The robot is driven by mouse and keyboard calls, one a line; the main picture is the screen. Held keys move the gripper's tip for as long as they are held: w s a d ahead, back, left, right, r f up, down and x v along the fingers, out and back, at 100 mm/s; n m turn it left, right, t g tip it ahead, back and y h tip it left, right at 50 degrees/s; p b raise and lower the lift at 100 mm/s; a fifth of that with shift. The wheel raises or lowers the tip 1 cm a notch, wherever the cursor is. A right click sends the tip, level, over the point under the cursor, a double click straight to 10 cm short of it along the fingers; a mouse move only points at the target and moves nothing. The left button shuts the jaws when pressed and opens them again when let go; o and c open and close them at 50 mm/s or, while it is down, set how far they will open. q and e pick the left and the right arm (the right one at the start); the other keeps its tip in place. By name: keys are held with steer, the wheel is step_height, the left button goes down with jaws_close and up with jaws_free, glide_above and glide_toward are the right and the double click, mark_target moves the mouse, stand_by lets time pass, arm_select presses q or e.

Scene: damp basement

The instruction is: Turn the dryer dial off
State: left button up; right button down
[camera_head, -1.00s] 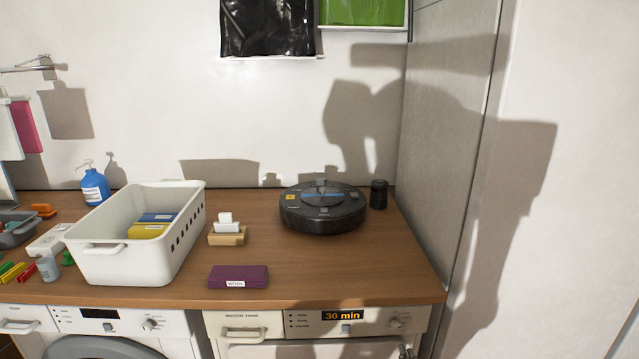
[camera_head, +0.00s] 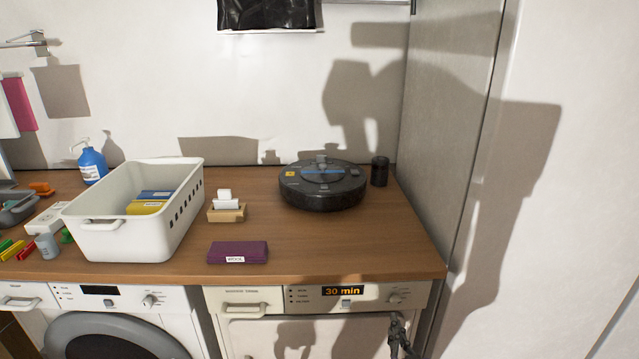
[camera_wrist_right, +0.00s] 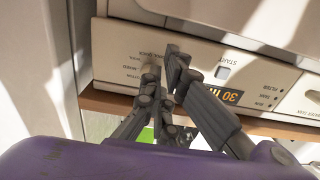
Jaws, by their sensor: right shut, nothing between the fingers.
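The dryer (camera_head: 265,299) is the right-hand machine under the counter. Its display (camera_head: 343,291) glows "30 min". Its dial (camera_head: 396,297) is a small knob at the right of the panel; its pointer is too small to read. My right gripper (camera_head: 397,322) is just below the dial, shut and empty. In the right wrist view the panel appears upside down, with the display (camera_wrist_right: 222,95) and start button (camera_wrist_right: 223,72). There my right gripper (camera_wrist_right: 165,68) covers the place beside the printed labels, hiding the dial. I cannot tell whether it touches. My left gripper is out of view.
A washer (camera_head: 125,298) stands left of the dryer. The wooden counter (camera_head: 330,245) above holds a white basket (camera_head: 100,225), a purple box (camera_head: 238,252), a robot vacuum (camera_head: 322,192) and a black cylinder (camera_head: 380,171). A wall (camera_head: 455,130) closes the right side.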

mark_target(395, 300)
steer(key=w, duration=0.3)
steer(key=shift+w+f+b, duration=0.1)
steer(key=shift+w+b, duration=0.2)
steer(key=shift+b, duration=0.05)
steer(key=shift+w+r, duration=0.15)
steer(key=shift+r, duration=0.1)
steer(key=shift+w+d+r, duration=0.2)
